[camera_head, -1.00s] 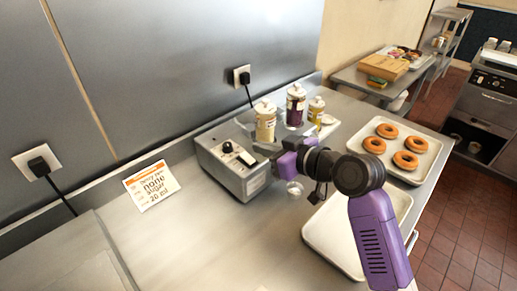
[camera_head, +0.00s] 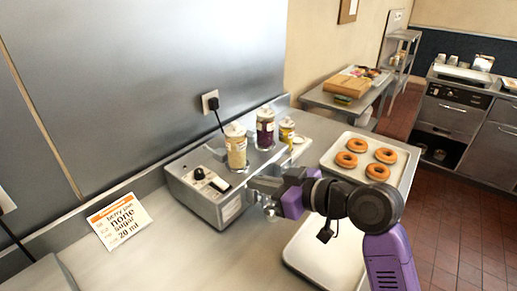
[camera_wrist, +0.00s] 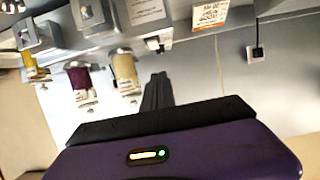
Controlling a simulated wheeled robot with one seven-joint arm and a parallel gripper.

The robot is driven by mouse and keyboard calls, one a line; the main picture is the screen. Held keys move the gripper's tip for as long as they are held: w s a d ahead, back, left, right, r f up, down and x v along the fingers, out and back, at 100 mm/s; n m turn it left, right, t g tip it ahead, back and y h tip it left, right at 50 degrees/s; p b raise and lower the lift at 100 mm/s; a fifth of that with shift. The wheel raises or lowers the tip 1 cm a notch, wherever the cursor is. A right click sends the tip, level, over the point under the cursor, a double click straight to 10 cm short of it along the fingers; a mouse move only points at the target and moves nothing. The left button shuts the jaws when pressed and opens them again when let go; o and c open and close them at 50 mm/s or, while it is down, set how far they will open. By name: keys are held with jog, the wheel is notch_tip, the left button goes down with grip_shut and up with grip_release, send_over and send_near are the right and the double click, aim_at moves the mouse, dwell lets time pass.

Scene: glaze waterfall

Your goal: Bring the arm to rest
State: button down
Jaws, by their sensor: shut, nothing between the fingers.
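My arm reaches in from the lower right in the head view. My gripper (camera_head: 262,188) is shut and empty, beside the right end of the grey machine with a knob (camera_head: 212,190). From this view I cannot tell whether it touches the machine. In the wrist view, which is upside down, the dark fingers (camera_wrist: 157,92) are together with nothing between them.
A donut tray (camera_head: 337,172) and an empty tray (camera_head: 318,255) lie to the right.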

jog(key=w+d+r+m+t+h, duration=0.2)
jog(key=w+d+r+m+t, duration=0.1)
jog(key=d+r+m+t, duration=0.25)
jog(key=s+d+f+m+t+h, duration=0.5)
jog(key=s+d+f+m, duration=0.1)
jog(key=s+d, duration=0.25)
jog(key=s+d+f+g+h, duration=0.1)
jog(key=s+f, duration=0.3)
jog(key=s, duration=0.8)
jog(key=s+d+f+g+h, duration=0.1)
jog(key=s+d+f+g, duration=0.1)
jog(key=s, duration=1.1)
jog(key=s+d+f+n+g+h, duration=0.1)
jog(key=s+f, duration=0.4)
jog(key=s, duration=0.8)
jog(key=shift+d+f+h, duration=0.4)
jog(key=shift+d+h, duration=0.2)
jog(key=shift+d, duration=0.35)
jog(key=shift+g, duration=0.25)
